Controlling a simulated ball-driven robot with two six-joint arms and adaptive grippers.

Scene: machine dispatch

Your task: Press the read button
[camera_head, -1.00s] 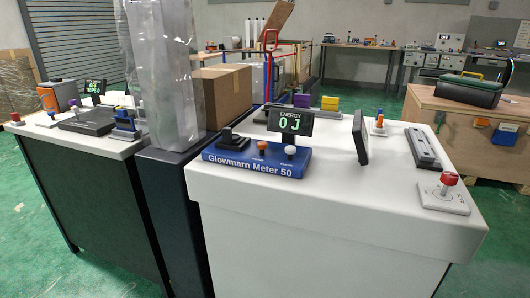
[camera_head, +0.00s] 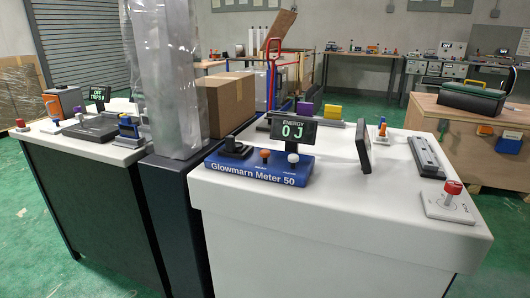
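The blue Glowmarn Meter 50 (camera_head: 258,170) sits at the front left of the white bench. Its upright display (camera_head: 293,132) reads "ENERGY 0 J" in green. Two knob-like buttons stand on its top: an orange one (camera_head: 265,154) on the left and a white one (camera_head: 292,158) on the right. Small labels lie in front of them, but they are too small to read. A black part (camera_head: 235,147) sits at the meter's left end. Neither of my grippers shows in the head view.
A white bench (camera_head: 330,205) holds a red-topped joystick (camera_head: 452,190), a tilted dark panel (camera_head: 363,147) and a grey rail (camera_head: 427,157). A clear plastic column (camera_head: 165,80) on a dark pedestal stands left, beside another bench (camera_head: 85,147). Green floor (camera_head: 20,220) is open at left.

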